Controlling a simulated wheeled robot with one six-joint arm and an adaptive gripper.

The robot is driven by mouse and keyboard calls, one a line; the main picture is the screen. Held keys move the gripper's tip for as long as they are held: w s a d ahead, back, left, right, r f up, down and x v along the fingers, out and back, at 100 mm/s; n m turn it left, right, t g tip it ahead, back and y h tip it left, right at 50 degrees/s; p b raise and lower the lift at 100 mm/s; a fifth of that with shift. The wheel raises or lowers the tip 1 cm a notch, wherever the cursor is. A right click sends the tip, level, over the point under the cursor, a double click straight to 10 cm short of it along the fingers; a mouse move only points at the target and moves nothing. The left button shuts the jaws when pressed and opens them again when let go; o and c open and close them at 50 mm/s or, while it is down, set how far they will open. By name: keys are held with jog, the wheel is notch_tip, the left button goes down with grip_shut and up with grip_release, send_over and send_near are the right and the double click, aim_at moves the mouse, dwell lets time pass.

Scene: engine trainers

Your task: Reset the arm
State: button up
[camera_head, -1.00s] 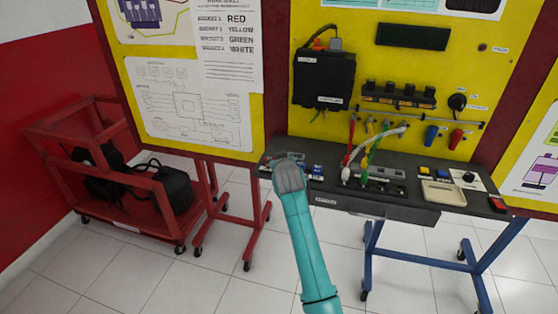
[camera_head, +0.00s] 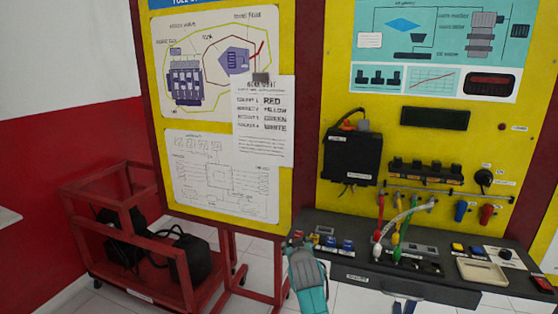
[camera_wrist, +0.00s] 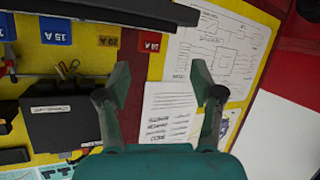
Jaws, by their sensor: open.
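My teal arm reaches up from the bottom of the head view, with my gripper (camera_head: 298,250) at the front left edge of the dark bench shelf (camera_head: 345,272). In the wrist view my gripper (camera_wrist: 161,86) has its two dark fingers spread apart, with nothing between them. The printed sheets on the yellow panel show beyond the fingers.
The yellow trainer panel (camera_head: 310,130) stands behind the shelf, with a black box (camera_head: 352,157) and coloured cables (camera_head: 400,228). A beige tray (camera_head: 482,271) is at the shelf's right. A red wheeled frame (camera_head: 130,215) stands at left. White floor shows between.

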jog(key=s+d+f, duration=0.3)
jog(key=s+f, duration=0.5)
jog(key=s, duration=0.4)
jog(key=s+d+f, duration=0.3)
jog(key=s+f, duration=0.4)
jog(key=s, duration=0.4)
jog(key=s+d+f, duration=0.3)
jog(key=s+f, duration=0.5)
jog(key=s, duration=0.4)
jog(key=s+d+r+m, duration=0.1)
jog(key=s+r, duration=0.1)
jog(key=s, duration=0.9)
jog(key=s+d+r, duration=0.1)
jog(key=s, duration=1)
jog(key=s+d+r+m+t, duration=0.1)
jog(key=s+r, duration=1.1)
jog(key=s, duration=0.2)
jog(key=shift+s+d+r+m, duration=0.3)
jog(key=shift+s+d, duration=0.05)
